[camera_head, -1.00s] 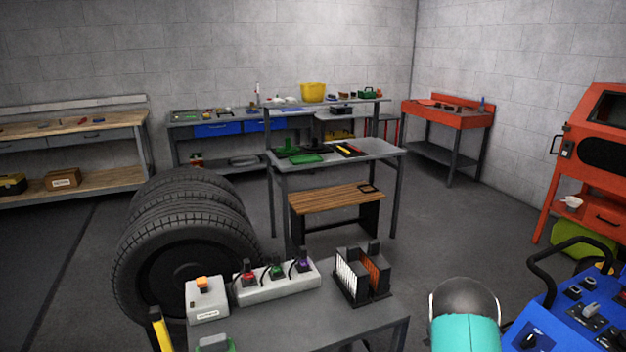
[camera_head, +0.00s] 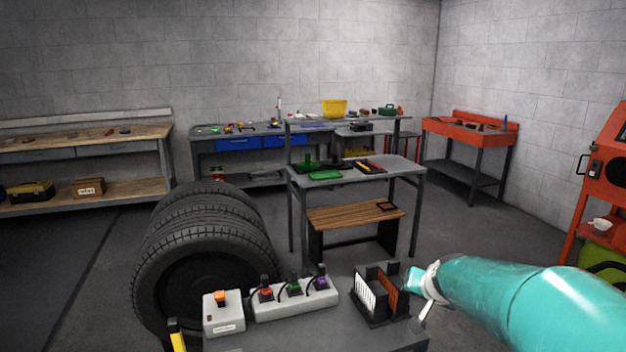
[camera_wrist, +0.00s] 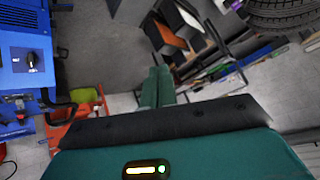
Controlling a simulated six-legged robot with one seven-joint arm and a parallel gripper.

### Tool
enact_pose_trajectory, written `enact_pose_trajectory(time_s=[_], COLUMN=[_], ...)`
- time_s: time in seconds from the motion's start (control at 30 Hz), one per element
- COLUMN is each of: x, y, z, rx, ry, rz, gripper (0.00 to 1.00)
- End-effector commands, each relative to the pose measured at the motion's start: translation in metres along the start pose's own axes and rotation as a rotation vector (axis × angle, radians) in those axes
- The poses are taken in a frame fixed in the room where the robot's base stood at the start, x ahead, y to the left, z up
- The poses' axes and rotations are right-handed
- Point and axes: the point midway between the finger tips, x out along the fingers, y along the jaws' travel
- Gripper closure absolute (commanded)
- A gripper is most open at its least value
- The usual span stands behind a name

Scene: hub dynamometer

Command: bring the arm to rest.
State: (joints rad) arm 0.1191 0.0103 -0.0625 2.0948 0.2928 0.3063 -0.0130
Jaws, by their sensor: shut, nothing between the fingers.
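My arm comes in from the right edge in the head view, a thick teal link reaching left. Its far end hangs beside the right side of the black rack on the grey bench. In the wrist view my gripper (camera_wrist: 158,87) shows as two teal fingers close together, with nothing between them. The fingers point out over the floor, apart from any object in that view. In the head view the fingers are not clearly made out.
The grey bench (camera_head: 300,335) in front holds a power strip (camera_head: 296,305), a white button box (camera_head: 223,314) and the black rack (camera_head: 376,305). Stacked tires (camera_head: 205,250) stand left. A blue machine (camera_wrist: 25,65) is left in the wrist view.

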Motion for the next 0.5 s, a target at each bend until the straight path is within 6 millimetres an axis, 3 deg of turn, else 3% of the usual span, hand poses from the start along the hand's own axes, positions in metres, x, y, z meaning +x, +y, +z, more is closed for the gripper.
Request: enact_pose_trajectory(time_s=[0.03, 0.23, 0.5], x=[-0.021, -0.091, -0.169], y=[-0.008, -0.024, -0.019], z=[0.009, 0.057, 0.134], rx=[-0.029, -0.143, -0.297], ry=[-0.013, -0.093, -0.189], rz=[-0.014, -0.039, -0.028], gripper=[1.0, 1.0, 1.0])
